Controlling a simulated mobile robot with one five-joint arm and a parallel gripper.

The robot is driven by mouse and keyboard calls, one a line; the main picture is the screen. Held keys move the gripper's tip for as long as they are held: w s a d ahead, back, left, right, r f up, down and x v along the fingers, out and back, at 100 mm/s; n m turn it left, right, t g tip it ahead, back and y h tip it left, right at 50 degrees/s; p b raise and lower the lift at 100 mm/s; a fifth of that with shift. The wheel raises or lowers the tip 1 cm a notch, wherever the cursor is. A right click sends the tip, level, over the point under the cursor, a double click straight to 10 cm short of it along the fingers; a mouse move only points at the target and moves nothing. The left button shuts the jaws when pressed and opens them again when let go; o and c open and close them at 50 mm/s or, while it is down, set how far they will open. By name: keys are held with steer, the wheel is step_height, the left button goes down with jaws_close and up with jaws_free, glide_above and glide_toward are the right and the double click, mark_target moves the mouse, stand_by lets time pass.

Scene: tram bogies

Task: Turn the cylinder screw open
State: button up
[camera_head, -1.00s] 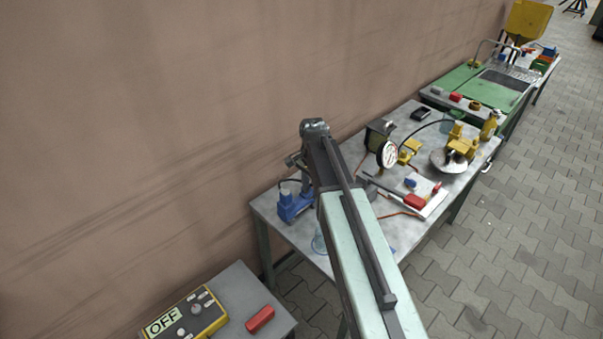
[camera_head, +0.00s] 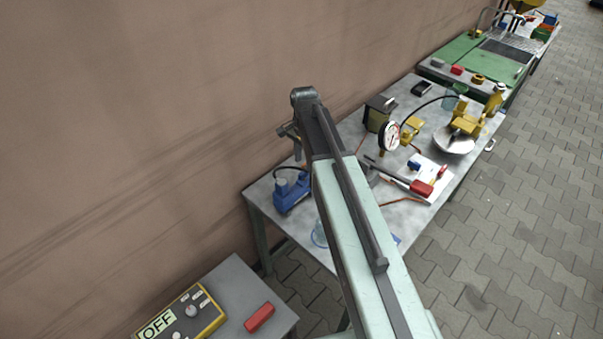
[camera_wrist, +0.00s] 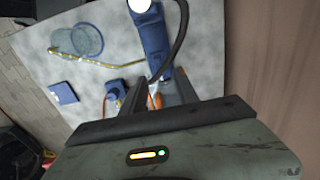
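No part can be clearly made out as the cylinder screw. A yellow caliper-like unit (camera_head: 467,119) with a round silver disc (camera_head: 454,141) stands at the far right of the grey table (camera_head: 405,213), with a black hose running to it. My gripper (camera_head: 290,132) is at the arm's end, over the wall side of the table and near a blue device (camera_head: 290,190); its fingertips are largely hidden in the head view. In the wrist view my gripper (camera_wrist: 157,92) has its two dark fingers apart, with the blue device (camera_wrist: 156,42) beyond them. It looks empty.
A round gauge (camera_head: 389,138) stands mid-table, with a red-ended tool (camera_head: 421,188) nearby. A yellow box reading OFF (camera_head: 182,315) and a red block (camera_head: 259,317) lie on a nearer bench. A brown wall (camera_head: 130,130) runs along the left; paved floor (camera_head: 530,210) lies open on the right.

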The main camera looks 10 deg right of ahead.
mark_target(304, 172)
step_height(304, 172, down, 5)
steer(key=b, duration=0.4)
steer(key=shift+f, duration=0.2)
steer(key=shift+s+r, duration=0.1)
jaws_close()
